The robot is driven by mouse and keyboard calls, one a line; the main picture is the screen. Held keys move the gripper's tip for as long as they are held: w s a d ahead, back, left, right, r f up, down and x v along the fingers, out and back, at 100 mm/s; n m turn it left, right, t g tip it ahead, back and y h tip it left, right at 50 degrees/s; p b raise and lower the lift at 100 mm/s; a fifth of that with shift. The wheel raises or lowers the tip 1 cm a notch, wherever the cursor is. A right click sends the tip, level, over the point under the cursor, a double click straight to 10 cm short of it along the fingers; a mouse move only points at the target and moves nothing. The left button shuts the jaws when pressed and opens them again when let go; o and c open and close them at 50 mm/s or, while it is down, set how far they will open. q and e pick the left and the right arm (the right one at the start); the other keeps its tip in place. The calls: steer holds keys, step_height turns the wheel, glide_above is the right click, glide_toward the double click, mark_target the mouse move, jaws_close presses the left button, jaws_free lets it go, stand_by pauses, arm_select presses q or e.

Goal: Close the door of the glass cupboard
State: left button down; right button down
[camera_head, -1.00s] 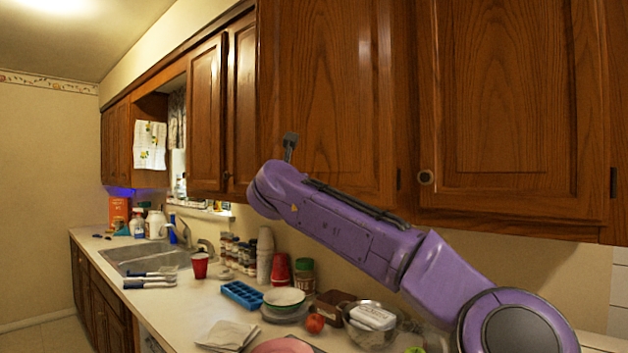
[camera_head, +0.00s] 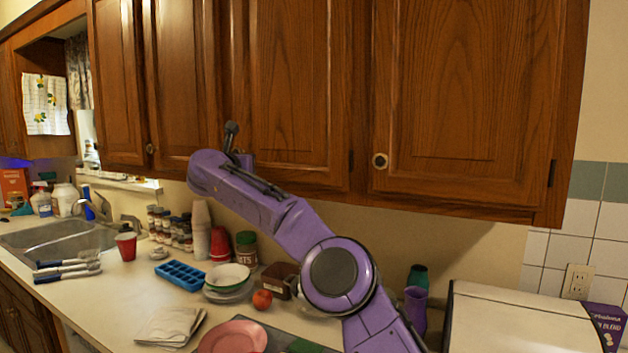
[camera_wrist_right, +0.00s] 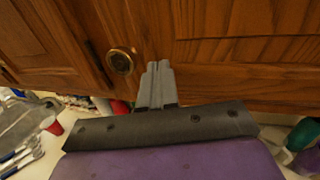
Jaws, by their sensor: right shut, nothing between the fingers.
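Several brown wooden cupboard doors show, none with visible glass. I cannot tell which is the glass cupboard. A middle door (camera_head: 292,80) has its hinge on its right; I cannot tell whether it is fully closed. The right door (camera_head: 465,90) looks flush, with a round knob (camera_head: 380,161) at its lower left. My right gripper (camera_head: 232,129) overlaps the middle door's lower left in the head view. In the wrist view, its fingers (camera_wrist_right: 157,82) are shut and empty, just right of a round knob (camera_wrist_right: 121,62). Contact with wood cannot be told. My left gripper is not in view.
The counter below holds a red cup (camera_head: 126,245), a blue ice tray (camera_head: 180,276), stacked bowls (camera_head: 228,275), an apple (camera_head: 262,299) and a pink plate (camera_head: 233,338). A white box-shaped thing (camera_head: 510,322) stands at the right. The sink (camera_head: 65,247) is at the left.

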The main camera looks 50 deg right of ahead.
steer(key=shift+w+d+r+m+g+h, duration=0.2)
steer(key=shift+d+r+m+g+h, duration=0.15)
steer(key=shift+d+g, duration=0.2)
steer(key=s+a+b, duration=0.3)
steer(key=a+b, duration=0.3)
steer(key=a, duration=0.7)
steer(key=shift+s+a+f, duration=0.2)
steer(key=shift+a+f, duration=0.05)
steer(key=shift+a, duration=0.15)
steer(key=shift+a, duration=0.1)
